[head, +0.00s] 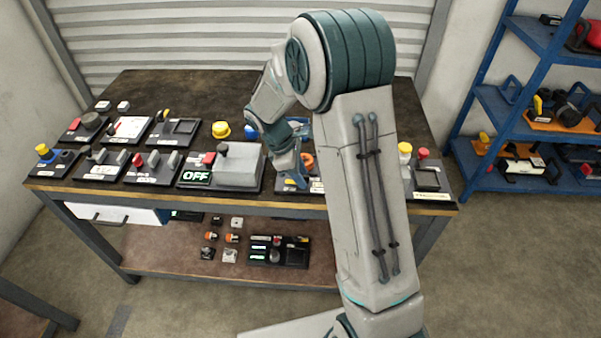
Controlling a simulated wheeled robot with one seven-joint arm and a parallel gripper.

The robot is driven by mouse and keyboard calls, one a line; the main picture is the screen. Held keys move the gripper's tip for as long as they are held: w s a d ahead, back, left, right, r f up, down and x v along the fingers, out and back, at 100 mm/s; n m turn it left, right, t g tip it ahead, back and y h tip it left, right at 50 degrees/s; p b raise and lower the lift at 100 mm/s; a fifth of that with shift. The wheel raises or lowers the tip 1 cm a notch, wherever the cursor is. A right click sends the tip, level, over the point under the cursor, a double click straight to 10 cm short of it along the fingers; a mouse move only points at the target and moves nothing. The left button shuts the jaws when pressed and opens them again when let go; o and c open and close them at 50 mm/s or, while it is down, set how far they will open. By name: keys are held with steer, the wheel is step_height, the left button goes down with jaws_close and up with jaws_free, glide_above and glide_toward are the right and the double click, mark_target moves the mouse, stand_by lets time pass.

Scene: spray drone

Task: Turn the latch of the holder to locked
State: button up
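My gripper (291,172) points down over a dark station with a white label (317,187) on the workbench, right of the box with the OFF display. A blue part and an orange part (308,160) show beside the gripper on that station. My arm covers the station's right side. I cannot tell whether this station is the holder, and no latch can be made out clearly. The fingers are too small and overlapped to show whether they are open, shut or touching anything.
The workbench (150,88) carries several stations, including the grey box with the OFF display (196,178) close left of the gripper. Yellow and red knobs (423,153) stand right of my arm. A lower shelf (170,255) holds small parts. A blue rack (487,100) stands at right.

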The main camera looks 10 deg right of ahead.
jaws_close()
steer(key=shift+m, duration=0.3)
steer(key=m+g, duration=0.1)
steer(key=m, duration=0.1)
steer(key=m+p, duration=0.1)
steer(key=m, duration=0.1)
steer(key=shift+w+r+g+y, duration=0.1)
steer(key=shift+w+g+y, duration=0.1)
steer(key=shift+g+y, duration=0.2)
steer(key=m+y+p, duration=0.1)
steer(key=m, duration=0.3)
steer(key=shift+d+g, duration=0.15)
steer(key=shift+g, duration=0.25)
steer(key=m+y, duration=0.2)
steer(key=m, duration=0.2)
steer(key=shift+w+d+m, duration=0.1)
steer(key=shift+d+m, duration=0.05)
steer(key=shift+m, duration=0.15)
steer(key=m+y, duration=0.1)
steer(key=m, duration=0.3)
steer(key=shift+d+m+y+p, duration=0.1)
steer(key=shift+m+y+p, duration=0.2)
steer(key=shift+y, duration=0.1)
